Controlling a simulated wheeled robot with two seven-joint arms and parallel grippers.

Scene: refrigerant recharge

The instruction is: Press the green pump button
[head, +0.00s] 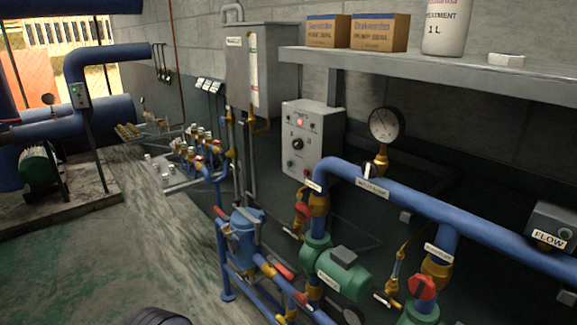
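A light grey control box (321,142) is on the wall under the shelf, right of the tall grey cabinet. Its front has a lit red lamp (299,121), a dark round knob (297,144) and several small dark controls. A red spot shows at its lower right. A green pump (342,274) sits below, among the blue pipes. A small grey-green box (79,95) with tiny coloured spots is on a post at the far left; its details are too small to tell. Neither of my grippers is in view.
A thick blue pipe (405,199) with a pressure gauge (386,124) runs in front of the wall below the shelf (420,66). A blue canister (245,236) and red-handled valves crowd the lower middle. The concrete floor (110,255) at left is clear.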

